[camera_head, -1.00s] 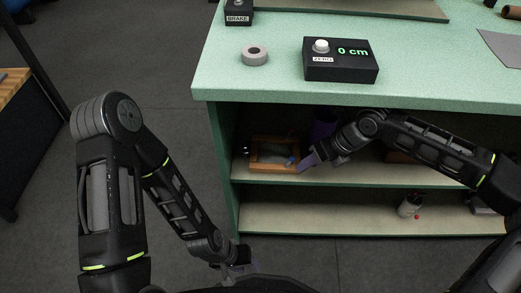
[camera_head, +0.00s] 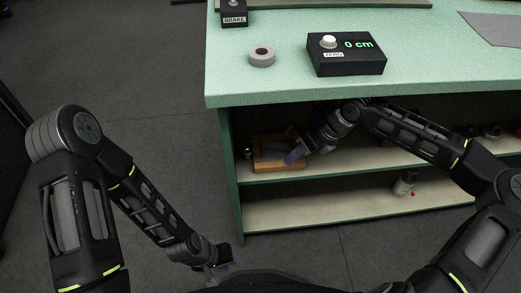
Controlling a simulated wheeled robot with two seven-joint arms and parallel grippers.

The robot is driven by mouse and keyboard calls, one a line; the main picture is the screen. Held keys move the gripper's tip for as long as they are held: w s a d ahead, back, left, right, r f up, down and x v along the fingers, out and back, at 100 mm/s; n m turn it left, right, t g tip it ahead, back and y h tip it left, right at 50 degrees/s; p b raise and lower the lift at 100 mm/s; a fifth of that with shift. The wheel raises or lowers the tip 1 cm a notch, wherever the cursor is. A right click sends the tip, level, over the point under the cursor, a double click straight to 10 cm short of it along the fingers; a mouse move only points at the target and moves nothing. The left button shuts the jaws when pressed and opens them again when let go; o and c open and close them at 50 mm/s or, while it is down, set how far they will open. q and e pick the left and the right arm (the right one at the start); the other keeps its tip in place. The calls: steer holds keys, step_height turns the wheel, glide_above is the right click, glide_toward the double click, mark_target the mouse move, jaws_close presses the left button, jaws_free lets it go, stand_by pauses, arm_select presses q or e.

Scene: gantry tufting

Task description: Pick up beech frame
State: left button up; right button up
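The beech frame (camera_head: 262,163) is a small light-brown wooden rectangle on the upper shelf under the green counter, near the shelf's left end. My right gripper (camera_head: 296,155) reaches into the shelf from the right and is at the frame's right side, partly covering it. Whether its fingers touch the frame or are closed on it is too small to tell. My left gripper (camera_head: 226,266) hangs low at the bottom of the view, away from the shelf, and its fingers are partly hidden by my own body.
The green counter (camera_head: 280,85) overhangs the shelf. On it stand a black box (camera_head: 345,66) reading 0 cm, a grey tape roll (camera_head: 261,56) and a BRAKE box (camera_head: 234,16). A small white container (camera_head: 402,184) stands on the lower shelf (camera_head: 300,213). The floor at left is clear.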

steer(key=shift+d, duration=0.1)
stand_by(0.6)
jaws_close()
stand_by(1.2)
